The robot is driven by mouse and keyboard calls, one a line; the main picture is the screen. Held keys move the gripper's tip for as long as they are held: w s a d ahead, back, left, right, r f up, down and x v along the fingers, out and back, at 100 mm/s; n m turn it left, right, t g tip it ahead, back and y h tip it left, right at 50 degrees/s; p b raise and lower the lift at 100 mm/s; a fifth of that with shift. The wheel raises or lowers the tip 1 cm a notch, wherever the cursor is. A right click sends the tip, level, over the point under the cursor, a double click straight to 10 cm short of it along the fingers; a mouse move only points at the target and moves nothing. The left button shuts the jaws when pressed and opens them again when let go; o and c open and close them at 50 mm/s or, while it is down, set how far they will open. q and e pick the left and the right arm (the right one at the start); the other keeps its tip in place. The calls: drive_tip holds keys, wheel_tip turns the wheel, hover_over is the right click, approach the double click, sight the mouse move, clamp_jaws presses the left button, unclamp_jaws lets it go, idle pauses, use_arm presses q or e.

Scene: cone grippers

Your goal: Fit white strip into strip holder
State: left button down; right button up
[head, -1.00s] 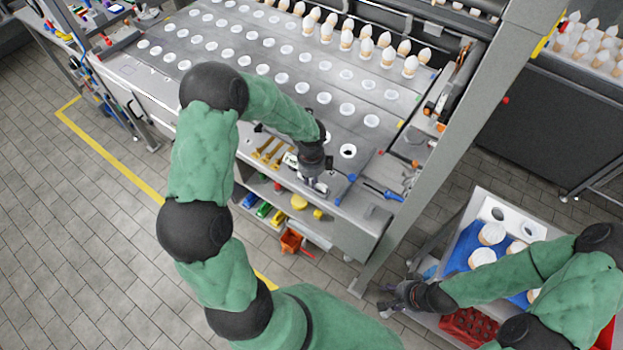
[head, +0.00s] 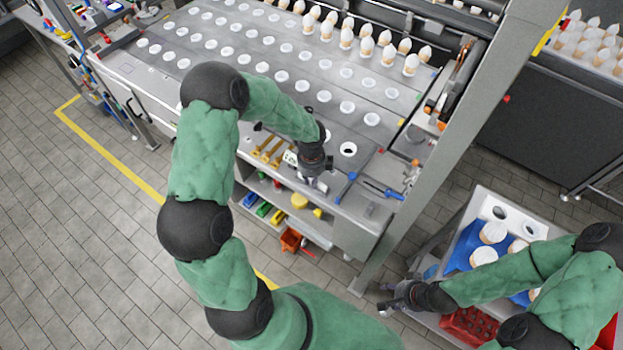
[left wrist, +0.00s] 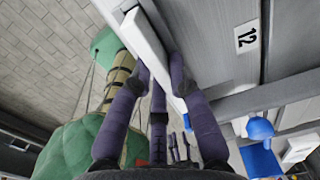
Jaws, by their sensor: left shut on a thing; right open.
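The white strip (left wrist: 148,38) is a long, narrow white bar in the left wrist view. My left gripper (left wrist: 163,82) is shut on it, with one dark finger on each side. The strip runs up and away along the edge of a grey metal surface. Whether it touches that surface I cannot tell. In the head view my left gripper (head: 313,180) is over the table's front edge, and the strip is too small to make out there. I cannot single out the strip holder. My right gripper (head: 396,298) is open and empty beside the cart at the lower right.
Yellow-handled tools (head: 268,150) lie left of my left gripper. A cart (head: 458,215) stands at right.

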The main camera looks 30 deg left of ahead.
drive_tip(key=shift+r, duration=0.15)
drive_tip(key=shift+r+p, duration=0.3)
drive_tip(key=shift+p, duration=0.2)
drive_tip(key=shift+r+p, duration=0.5)
idle(6.8)
